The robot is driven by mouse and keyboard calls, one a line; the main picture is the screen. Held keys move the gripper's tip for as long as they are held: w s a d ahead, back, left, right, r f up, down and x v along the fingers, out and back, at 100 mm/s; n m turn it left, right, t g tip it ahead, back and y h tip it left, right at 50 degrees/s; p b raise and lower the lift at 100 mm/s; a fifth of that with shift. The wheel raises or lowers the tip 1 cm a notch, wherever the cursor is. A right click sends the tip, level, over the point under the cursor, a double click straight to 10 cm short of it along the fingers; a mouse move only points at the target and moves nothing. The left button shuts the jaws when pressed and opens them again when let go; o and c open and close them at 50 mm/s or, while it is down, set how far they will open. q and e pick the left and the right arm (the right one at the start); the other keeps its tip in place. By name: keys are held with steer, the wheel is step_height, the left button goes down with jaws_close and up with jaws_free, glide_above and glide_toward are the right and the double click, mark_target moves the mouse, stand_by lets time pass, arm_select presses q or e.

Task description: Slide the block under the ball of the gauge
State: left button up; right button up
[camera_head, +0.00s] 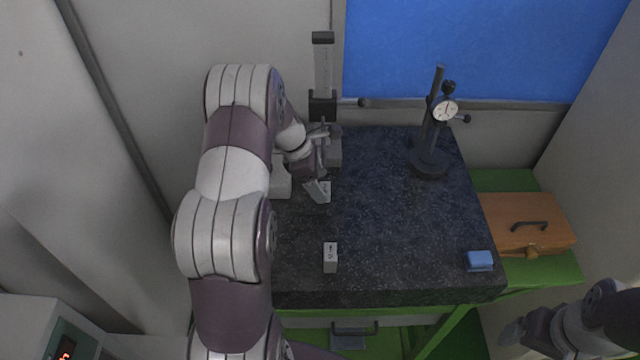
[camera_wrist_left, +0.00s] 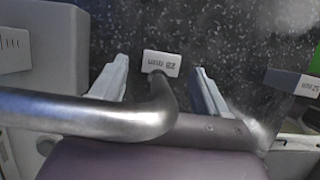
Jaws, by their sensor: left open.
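The dial gauge (camera_head: 445,110) is on a dark post with a round base (camera_head: 430,164) at the back right of the dark stone slab (camera_head: 390,230). Its ball is too small to make out. A small pale block (camera_head: 324,192) lies at the back left of the slab, by my left gripper (camera_head: 317,182). In the left wrist view, this block, marked "28 mm" (camera_wrist_left: 161,63), shows between the open fingers (camera_wrist_left: 159,72), with a gap on each side. A second marked block (camera_head: 330,258) stands nearer the slab's front. My right gripper (camera_head: 513,332) is low at the right, partly seen.
A tall slide instrument (camera_head: 322,75) stands behind the left gripper, close to the arm. A blue item (camera_head: 479,261) lies at the slab's front right corner. A wooden case (camera_head: 520,215) is to the right on a green surface. The slab's middle is clear.

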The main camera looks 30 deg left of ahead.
arm_select(q)
steer(key=p+v, duration=0.2)
steer(key=v, duration=0.9)
steer(key=shift+p, duration=0.35)
steer(key=shift+a+r, duration=0.1)
steer(key=shift+a, duration=0.05)
